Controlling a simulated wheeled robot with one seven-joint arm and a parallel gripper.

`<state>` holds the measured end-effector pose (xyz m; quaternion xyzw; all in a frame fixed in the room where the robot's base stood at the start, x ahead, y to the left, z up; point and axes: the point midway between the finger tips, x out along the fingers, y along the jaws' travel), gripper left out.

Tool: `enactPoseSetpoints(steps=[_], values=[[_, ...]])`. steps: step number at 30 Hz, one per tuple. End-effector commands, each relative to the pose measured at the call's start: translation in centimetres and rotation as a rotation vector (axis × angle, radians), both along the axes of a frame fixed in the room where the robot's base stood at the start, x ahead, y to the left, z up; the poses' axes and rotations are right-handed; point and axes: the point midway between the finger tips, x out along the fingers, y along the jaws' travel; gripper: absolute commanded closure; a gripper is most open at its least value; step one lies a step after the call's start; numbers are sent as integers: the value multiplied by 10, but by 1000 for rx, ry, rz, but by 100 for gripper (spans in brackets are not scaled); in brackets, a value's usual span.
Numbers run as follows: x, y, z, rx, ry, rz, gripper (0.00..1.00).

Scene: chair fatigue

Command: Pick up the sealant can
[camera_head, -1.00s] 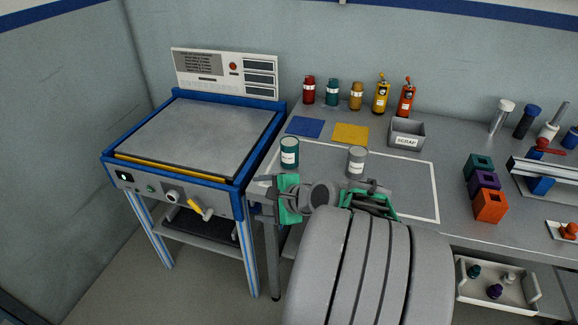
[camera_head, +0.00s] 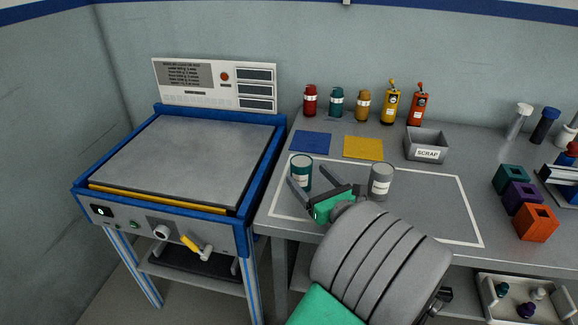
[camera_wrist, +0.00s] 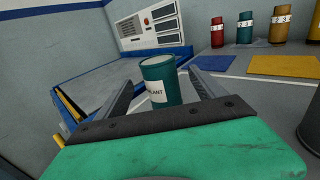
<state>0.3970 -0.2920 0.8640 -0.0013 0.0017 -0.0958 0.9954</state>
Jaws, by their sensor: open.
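The sealant can (camera_head: 301,172) is a teal cylinder with a white label, upright on the bench inside a white outline. In the wrist view the two fingers of my gripper (camera_wrist: 165,92) reach forward on either side of the can's near side, with gaps showing. The green palm hides the bench nearest to me.
A grey can (camera_head: 381,181) stands close to the right of my gripper. Blue (camera_head: 311,142) and yellow (camera_head: 363,148) mats lie behind. A scrap bin (camera_head: 427,147) and several bottles stand at the back. The blue-framed machine (camera_head: 183,165) is left of the bench.

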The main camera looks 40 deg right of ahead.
Motion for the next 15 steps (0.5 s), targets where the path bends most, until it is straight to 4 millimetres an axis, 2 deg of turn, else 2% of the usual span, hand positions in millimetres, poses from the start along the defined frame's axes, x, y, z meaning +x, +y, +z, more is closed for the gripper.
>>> enactPoseSetpoints(steps=[8,15], values=[[27,-12,0,2,-2,-12,21],[65,-21,4,2,-1,-17,21]])
